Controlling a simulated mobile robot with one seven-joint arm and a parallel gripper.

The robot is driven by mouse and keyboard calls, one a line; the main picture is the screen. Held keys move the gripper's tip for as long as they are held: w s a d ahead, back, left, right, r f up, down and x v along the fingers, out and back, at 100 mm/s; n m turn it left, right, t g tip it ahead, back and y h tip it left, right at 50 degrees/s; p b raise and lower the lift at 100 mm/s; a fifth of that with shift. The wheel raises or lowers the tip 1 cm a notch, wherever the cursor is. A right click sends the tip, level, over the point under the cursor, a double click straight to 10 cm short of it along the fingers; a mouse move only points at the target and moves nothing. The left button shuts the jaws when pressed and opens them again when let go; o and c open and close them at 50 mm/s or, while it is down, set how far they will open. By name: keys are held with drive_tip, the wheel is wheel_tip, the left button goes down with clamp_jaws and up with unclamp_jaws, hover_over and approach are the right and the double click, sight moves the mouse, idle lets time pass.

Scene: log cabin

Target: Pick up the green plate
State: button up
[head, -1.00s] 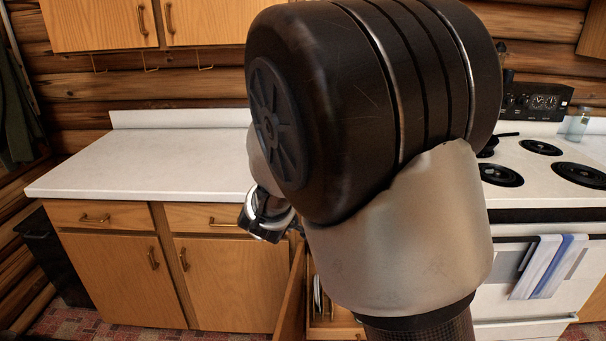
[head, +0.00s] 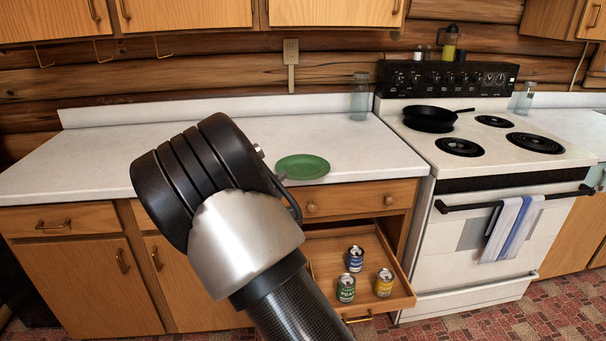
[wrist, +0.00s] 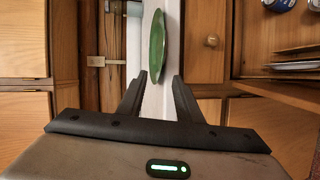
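The green plate (head: 302,167) lies flat on the white counter near its front edge, above the drawers. In the wrist view the plate (wrist: 157,48) shows as a narrow green oval straight ahead of my gripper (wrist: 159,77). The gripper is open, with one finger on each side of the plate's near rim and visible gaps to both. The fingers look empty. In the head view my arm hides most of the gripper, left of the plate.
An open drawer (head: 323,267) below the plate holds three cans (head: 355,260). A glass jar (head: 360,97) stands behind the plate to the right. The stove (head: 490,150) with a black pan (head: 430,118) is further right. The counter left of the plate is clear.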

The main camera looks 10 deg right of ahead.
sight(289, 175)
drive_tip(key=b+x, duration=0.2)
drive_tip(key=x, duration=0.6)
drive_tip(key=shift+w+f, duration=0.2)
drive_tip(key=shift+w, duration=0.05)
drive_tip(key=shift+r, duration=0.15)
clamp_jaws()
